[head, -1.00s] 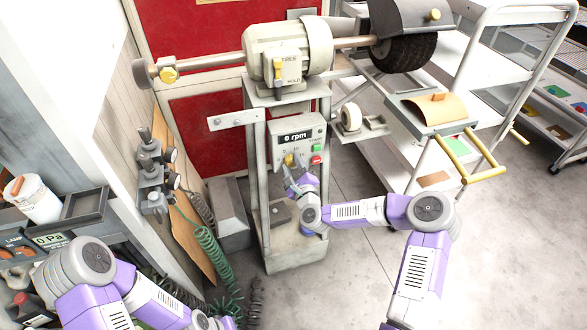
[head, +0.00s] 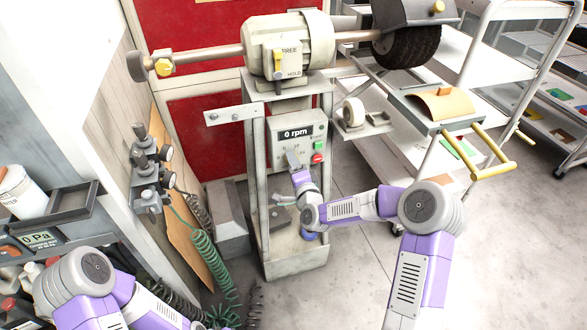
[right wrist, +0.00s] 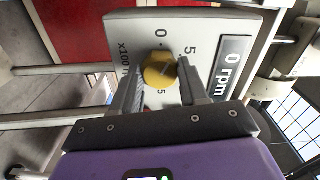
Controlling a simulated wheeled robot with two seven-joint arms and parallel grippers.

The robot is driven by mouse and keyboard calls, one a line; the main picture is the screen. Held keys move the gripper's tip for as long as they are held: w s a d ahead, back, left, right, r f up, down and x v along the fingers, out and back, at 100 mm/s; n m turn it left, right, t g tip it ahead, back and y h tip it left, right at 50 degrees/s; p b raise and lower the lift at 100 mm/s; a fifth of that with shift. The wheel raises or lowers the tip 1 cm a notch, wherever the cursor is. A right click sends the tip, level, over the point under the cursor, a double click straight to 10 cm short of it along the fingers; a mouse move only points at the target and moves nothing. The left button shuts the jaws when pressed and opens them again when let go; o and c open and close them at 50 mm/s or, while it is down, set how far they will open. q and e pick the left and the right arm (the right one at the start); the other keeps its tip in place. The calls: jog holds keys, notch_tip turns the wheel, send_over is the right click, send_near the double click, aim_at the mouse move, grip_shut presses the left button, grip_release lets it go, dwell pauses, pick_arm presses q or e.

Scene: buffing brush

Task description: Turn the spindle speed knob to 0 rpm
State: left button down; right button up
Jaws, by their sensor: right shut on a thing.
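The spindle speed knob (right wrist: 159,70) is yellow and sits on a pale dial plate with printed numbers, seen sideways in the right wrist view. My right gripper (right wrist: 160,76) has one finger on each side of it and is shut on it. In the head view the right gripper (head: 293,158) reaches the front of the control panel (head: 312,129) and hides most of the knob. The display (head: 295,133) reads 0 rpm; it also shows in the right wrist view (right wrist: 231,72). I cannot tell exactly where the knob points. My left gripper is out of view.
A green button (head: 318,146) and a red button (head: 317,158) sit right of the knob. The motor (head: 289,50) with its yellow FREE/HOLD lever (head: 278,62) and dark brush wheel (head: 408,46) are above.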

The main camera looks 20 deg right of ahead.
jog(key=shift+n+b, duration=0.3)
jog(key=shift+n, duration=2.5)
jog(key=shift+f, duration=0.1)
jog(key=o, duration=1.1)
jog(key=shift+c, duration=0.2)
jog(key=s+p, duration=0.1)
jog(key=s, duration=0.6)
jog(key=shift+s+d, duration=0.15)
jog(key=shift+s, duration=0.2)
